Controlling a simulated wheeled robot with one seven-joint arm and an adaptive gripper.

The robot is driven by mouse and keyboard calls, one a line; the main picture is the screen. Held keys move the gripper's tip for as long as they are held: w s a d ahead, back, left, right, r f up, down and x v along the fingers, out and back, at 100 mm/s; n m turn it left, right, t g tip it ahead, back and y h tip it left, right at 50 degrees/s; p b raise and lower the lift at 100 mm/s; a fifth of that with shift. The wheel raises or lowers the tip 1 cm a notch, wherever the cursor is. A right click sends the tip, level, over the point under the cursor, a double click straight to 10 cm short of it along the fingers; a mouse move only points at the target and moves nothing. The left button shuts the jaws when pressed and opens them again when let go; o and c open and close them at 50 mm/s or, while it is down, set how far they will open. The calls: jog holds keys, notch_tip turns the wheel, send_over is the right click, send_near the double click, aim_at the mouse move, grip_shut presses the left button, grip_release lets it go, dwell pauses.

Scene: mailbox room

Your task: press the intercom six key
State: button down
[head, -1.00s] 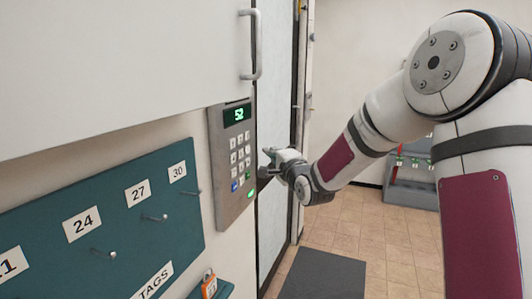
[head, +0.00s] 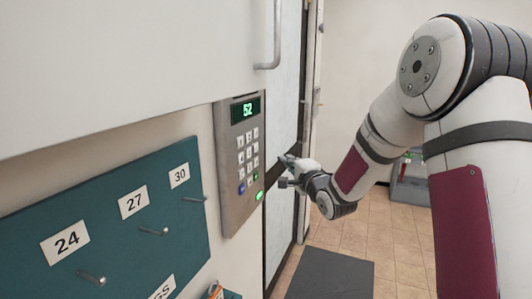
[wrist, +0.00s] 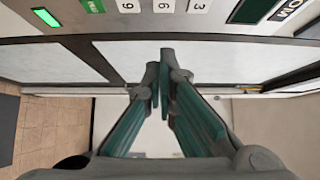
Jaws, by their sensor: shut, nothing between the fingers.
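The intercom panel (head: 236,206) is a grey keypad on the wall in the head view, with a lit green display (head: 245,110) reading 52. Its six key (head: 256,147) is a small white key in the right column, second row. In the wrist view the six key (wrist: 163,5) shows at the top edge, between the nine (wrist: 128,5) and three (wrist: 198,6) keys, partly cut off. My gripper (head: 282,172) is shut and empty, to the right of the panel and apart from it. In the wrist view its fingertips (wrist: 160,57) meet below the keys, touching none.
A teal hook board (head: 115,235) with numbered labels is on the wall at left. A white cabinet door with a handle (head: 274,35) hangs above. A framed glass door (head: 284,110) is just behind my gripper. Tiled floor and a dark mat (head: 325,275) lie right.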

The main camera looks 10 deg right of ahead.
aim_at(255, 148)
jog(key=w+a, duration=0.4)
jog(key=w, duration=0.5)
jog(key=shift+w+a+p, duration=0.15)
jog(key=shift+w+p, duration=0.15)
jog(key=shift+p, duration=0.05)
jog(key=shift+w+a, duration=0.1)
